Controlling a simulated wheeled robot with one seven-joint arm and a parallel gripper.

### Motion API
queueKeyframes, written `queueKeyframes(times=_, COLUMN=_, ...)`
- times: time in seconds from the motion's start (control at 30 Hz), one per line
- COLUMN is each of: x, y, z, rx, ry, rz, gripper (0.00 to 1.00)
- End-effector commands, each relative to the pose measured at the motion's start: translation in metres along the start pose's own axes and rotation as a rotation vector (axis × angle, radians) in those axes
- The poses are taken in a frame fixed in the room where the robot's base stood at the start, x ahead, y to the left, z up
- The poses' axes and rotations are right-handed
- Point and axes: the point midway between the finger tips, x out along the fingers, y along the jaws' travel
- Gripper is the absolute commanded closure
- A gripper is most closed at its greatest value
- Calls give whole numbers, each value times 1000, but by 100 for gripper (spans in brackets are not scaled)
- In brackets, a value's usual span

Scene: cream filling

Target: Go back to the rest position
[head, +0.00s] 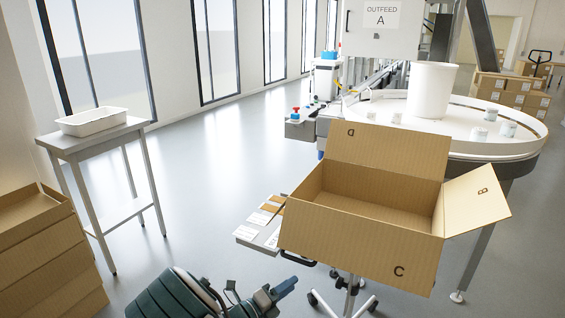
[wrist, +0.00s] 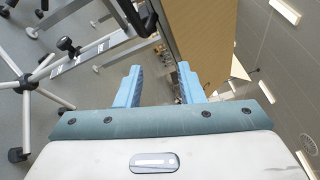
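My gripper (head: 284,288) is low in the head view, at the bottom edge, below and left of the open cardboard box (head: 360,240). In the wrist view my gripper (wrist: 160,70) has its two blue fingers apart with nothing between them. A brown cardboard side (wrist: 205,35) shows beyond the fingers in the wrist view.
The box sits on a wheeled stand (head: 345,300) with a side shelf (head: 262,236) holding cards. A round white table (head: 450,125) with a large white tub and several small jars is behind. A side table (head: 95,140) holds a white tray. Floor at centre left is clear.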

Motion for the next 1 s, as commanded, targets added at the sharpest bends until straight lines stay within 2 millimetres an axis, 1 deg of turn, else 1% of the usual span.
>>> queueKeyframes(times=0.03, x=14, y=-26, z=-8, rx=92, ry=93, rz=27, gripper=65)
queueKeyframes(times=0.1, x=27, y=-47, z=-25, rx=222, ry=217, rz=56, gripper=65)
queueKeyframes(times=0.17, x=35, y=-65, z=-38, rx=336, ry=321, rz=74, gripper=65)
queueKeyframes(times=0.2, x=39, y=-77, z=-47, rx=412, ry=390, rz=81, gripper=65)
queueKeyframes(times=0.27, x=45, y=-94, z=-60, rx=526, ry=494, rz=88, gripper=65)
queueKeyframes(times=0.3, x=47, y=-106, z=-68, rx=603, ry=561, rz=88, gripper=65)
queueKeyframes(times=0.4, x=51, y=-134, z=-88, rx=795, ry=729, rz=77, gripper=65)
queueKeyframes(times=0.57, x=49, y=-178, z=-114, rx=1101, ry=990, rz=24, gripper=65)
queueKeyframes(times=0.7, x=41, y=-216, z=-132, rx=1367, ry=1209, rz=-53, gripper=65)
queueKeyframes(times=0.87, x=29, y=-259, z=-147, rx=1664, ry=1447, rz=-180, gripper=65)
queueKeyframes(times=1.0, x=16, y=-295, z=-155, rx=1914, ry=1646, rz=-321, gripper=65)
